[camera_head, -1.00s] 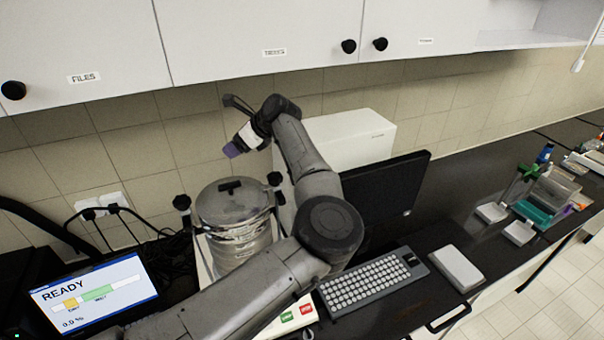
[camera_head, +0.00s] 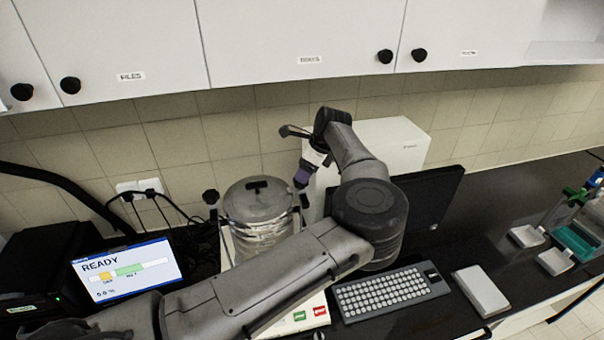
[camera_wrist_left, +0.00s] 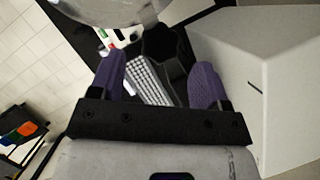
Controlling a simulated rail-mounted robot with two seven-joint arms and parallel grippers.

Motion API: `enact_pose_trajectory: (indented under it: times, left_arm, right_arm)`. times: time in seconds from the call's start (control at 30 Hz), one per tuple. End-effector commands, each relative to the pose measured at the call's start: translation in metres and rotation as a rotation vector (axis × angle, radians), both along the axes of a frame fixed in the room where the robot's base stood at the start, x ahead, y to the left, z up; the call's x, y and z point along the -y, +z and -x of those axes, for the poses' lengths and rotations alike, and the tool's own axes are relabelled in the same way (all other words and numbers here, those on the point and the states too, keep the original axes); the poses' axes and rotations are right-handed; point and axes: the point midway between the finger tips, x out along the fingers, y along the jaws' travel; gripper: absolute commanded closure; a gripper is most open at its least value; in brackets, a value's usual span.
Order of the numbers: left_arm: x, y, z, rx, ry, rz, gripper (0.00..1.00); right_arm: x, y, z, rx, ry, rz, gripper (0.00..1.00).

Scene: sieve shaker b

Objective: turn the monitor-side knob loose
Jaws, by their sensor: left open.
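The sieve shaker (camera_head: 258,215) has a shiny metal sieve stack with a dark handle on its lid. A black knob (camera_head: 211,197) stands on its left side. The monitor-side knob (camera_head: 304,201) is at its right, small and partly hidden by my gripper and arm. My left gripper (camera_head: 301,178), with purple fingertips, points down just above that knob. In the left wrist view, the open gripper (camera_wrist_left: 157,85) has a dark rounded shape, apparently the knob (camera_wrist_left: 163,40), beyond and between its fingertips. I cannot tell whether they touch. My right gripper is not visible.
A black monitor (camera_head: 430,205) and a white box (camera_head: 400,145) stand right of and behind the gripper. A keyboard (camera_head: 390,293) lies in front. A READY screen (camera_head: 125,272) is at the left. The metal lid (camera_wrist_left: 110,10) is close by in the wrist view.

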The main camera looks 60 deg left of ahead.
Motion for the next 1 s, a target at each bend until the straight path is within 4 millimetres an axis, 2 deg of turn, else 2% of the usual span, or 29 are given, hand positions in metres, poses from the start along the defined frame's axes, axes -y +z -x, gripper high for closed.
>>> enact_pose_trajectory:
  times: [0.03, 0.2, 0.4, 0.77, 1.0]
  left_arm:
    - [-0.003, -0.005, 0.003, -0.002, 0.001, 0.002, 0.30]
    - [-0.009, -0.026, 0.007, -0.002, 0.001, 0.000, 0.30]
    - [-0.013, -0.039, 0.010, 0.000, 0.000, 0.000, 0.30]
    - [-0.015, -0.043, 0.011, 0.001, 0.001, -0.001, 0.30]
    - [-0.015, -0.043, 0.011, 0.000, 0.000, -0.001, 0.50]
  right_arm:
    - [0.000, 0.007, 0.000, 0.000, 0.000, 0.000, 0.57]
    - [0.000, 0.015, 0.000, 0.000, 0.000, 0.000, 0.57]
    - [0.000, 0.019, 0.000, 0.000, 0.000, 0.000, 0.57]
    - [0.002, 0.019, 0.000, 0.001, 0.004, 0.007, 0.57]
    - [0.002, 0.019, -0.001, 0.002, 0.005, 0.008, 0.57]
